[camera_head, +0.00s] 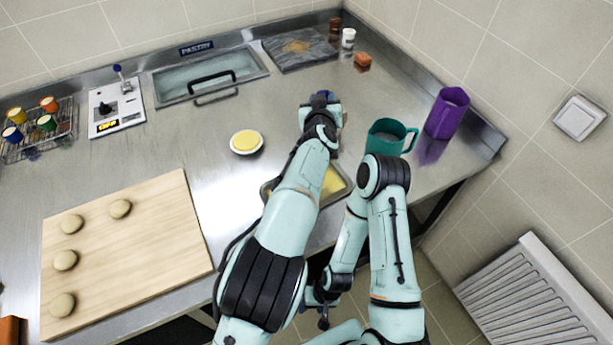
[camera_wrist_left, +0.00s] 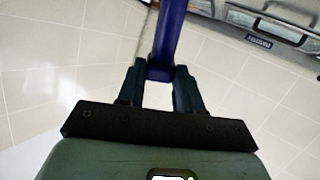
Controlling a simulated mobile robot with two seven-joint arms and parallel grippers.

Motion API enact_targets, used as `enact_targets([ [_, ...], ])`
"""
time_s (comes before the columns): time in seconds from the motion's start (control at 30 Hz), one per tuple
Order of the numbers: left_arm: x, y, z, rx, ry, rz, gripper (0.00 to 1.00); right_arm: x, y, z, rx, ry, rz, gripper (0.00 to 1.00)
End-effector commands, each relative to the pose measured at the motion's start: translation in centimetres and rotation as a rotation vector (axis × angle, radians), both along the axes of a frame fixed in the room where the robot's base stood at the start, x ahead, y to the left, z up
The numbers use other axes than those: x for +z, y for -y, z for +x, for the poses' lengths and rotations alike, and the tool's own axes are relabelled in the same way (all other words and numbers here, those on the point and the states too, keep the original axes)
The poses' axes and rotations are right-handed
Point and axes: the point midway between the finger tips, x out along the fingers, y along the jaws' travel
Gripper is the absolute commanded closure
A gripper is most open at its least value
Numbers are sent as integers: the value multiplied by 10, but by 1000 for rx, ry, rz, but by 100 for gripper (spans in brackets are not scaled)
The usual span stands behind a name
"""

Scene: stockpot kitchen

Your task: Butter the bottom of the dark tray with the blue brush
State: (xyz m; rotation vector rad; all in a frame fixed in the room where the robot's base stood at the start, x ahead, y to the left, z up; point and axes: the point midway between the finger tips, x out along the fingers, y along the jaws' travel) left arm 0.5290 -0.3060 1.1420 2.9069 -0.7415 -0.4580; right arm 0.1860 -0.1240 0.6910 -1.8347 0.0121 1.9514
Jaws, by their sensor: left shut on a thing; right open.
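The blue brush (camera_wrist_left: 168,40) is in my left gripper (camera_wrist_left: 160,78), whose fingers are shut on its handle in the left wrist view. In the head view a bit of blue (camera_head: 322,97) shows beyond my left wrist; the bristles are hidden. The dark tray (camera_head: 349,190) lies at the counter's front edge, largely covered by my left arm, with yellow on the part of its bottom that shows. A white dish of yellow butter (camera_head: 246,142) stands left of the arm. My right gripper (camera_head: 324,318) is open and empty, low in front of the counter.
A wooden board (camera_head: 150,230) with several dough balls lies at left. A rack of small cups, a switch panel and a lidded well line the back. The counter around the dish is clear.

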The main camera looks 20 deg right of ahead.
Motion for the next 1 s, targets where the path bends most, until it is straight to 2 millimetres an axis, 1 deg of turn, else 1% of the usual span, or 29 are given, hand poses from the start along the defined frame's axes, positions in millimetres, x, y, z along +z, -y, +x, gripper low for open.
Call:
enact_targets([
  [0.43, 0, 0, 0, 0, 1, 0, 95, 0, 0, 0, 0, 0, 0, 50],
  [0.57, -1, -8, 1, 8, -3, -3, 95, -2, 0, -3, 0, -3, 0, 50],
  [0.67, -4, -28, 2, 24, -6, -6, 95, -8, 0, -10, 0, -12, 0, 50],
  [0.77, -8, -59, -1, 44, -7, -8, 95, -18, 0, -22, 0, -25, 0, 50],
  [0.8, -8, -74, -3, 50, -6, -11, 95, -22, 0, -27, 0, -30, -1, 50],
  [0.87, -8, -95, -10, 55, -3, -10, 95, -30, 0, -34, 0, -39, 0, 50],
  [0.9, -7, -109, -15, 54, -2, -10, 95, -34, 0, -39, 0, -44, 0, 50],
  [1.0, -1, -139, -32, 47, 3, -10, 95, -45, 0, -48, 0, -55, 0, 50],
])
